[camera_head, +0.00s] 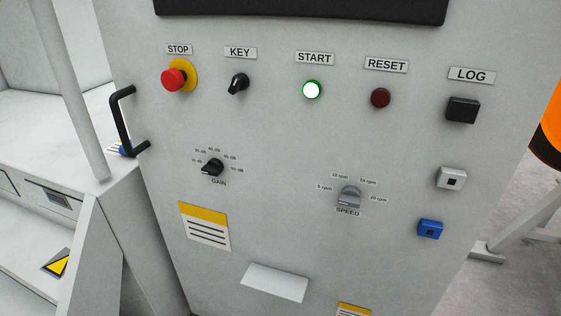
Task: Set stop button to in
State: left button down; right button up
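The red mushroom-shaped stop button (173,79) sits on a yellow round backing (191,74) at the upper left of the grey control panel, under the STOP label (179,49). Its red head stands out from the yellow backing. From this angle I cannot tell for sure whether it is in or out. Neither of my grippers shows in the head view.
Beside the button are a black key switch (238,84), a lit green-ringed start button (312,90), a dark red reset button (380,98) and a black log button (462,109). A black handle (121,122) juts out at the panel's left edge. Gain (212,168) and speed (349,197) knobs sit lower.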

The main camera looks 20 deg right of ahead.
aim_at(173, 79)
jog(key=z, duration=1.7)
jog(key=k, duration=1)
jog(key=u, duration=2.1)
jog(key=i, duration=0.55)
jog(key=z, duration=0.05)
